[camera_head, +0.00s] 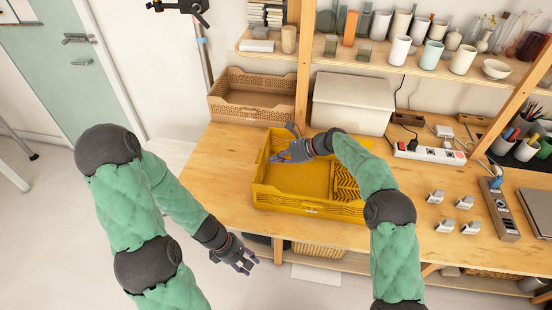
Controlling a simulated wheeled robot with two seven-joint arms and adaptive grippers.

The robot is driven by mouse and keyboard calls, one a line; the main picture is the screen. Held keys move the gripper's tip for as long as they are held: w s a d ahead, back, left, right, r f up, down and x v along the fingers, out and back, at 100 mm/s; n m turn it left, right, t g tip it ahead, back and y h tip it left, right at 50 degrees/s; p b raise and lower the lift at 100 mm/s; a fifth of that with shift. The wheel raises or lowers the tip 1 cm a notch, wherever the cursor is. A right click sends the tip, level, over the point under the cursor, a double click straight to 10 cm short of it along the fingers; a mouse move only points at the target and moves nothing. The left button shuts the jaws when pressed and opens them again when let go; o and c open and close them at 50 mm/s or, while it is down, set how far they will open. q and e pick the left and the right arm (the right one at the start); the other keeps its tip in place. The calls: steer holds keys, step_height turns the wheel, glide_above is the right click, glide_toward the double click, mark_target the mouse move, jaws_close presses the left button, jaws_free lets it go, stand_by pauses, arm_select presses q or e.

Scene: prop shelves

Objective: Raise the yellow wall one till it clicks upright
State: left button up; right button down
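The yellow crate (310,207) sits on the wooden table near its front edge. Its front and left walls stand up. A slatted yellow wall (344,184) at the right end appears to lean or lie inward over the crate floor. The back wall is partly hidden by my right arm. My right gripper (281,156) is over the crate's left back part, its fingers pointing left, away from the slatted wall. Whether its fingers are apart is too small to tell. My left gripper (243,263) hangs in front of the table, below its edge, with its fingers apart and empty.
A brown perforated crate (252,96) and a lidded white box (352,103) stand behind the yellow crate. A power strip (430,153), small white plugs (436,196) and a grey strip (501,211) lie to the right. The table left of the crate is clear.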

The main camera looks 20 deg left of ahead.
steer(key=shift+a+r+p, duration=0.2)
steer(key=shift+r+p, duration=0.05)
steer(key=shift+p, duration=1.1)
arm_select(q)
steer(key=d+f+m, duration=0.3)
steer(key=d+m, duration=0.4)
steer(key=m, duration=0.2)
steer(key=d+f+m+y, duration=0.1)
steer(key=d+f+m, duration=0.3)
steer(key=d+m, duration=0.4)
steer(key=shift+f+m+g, duration=0.2)
steer(key=shift+m+g, duration=0.2)
arm_select(e)
steer(key=shift+f, duration=0.15)
arm_select(q)
steer(key=shift+w, duration=0.1)
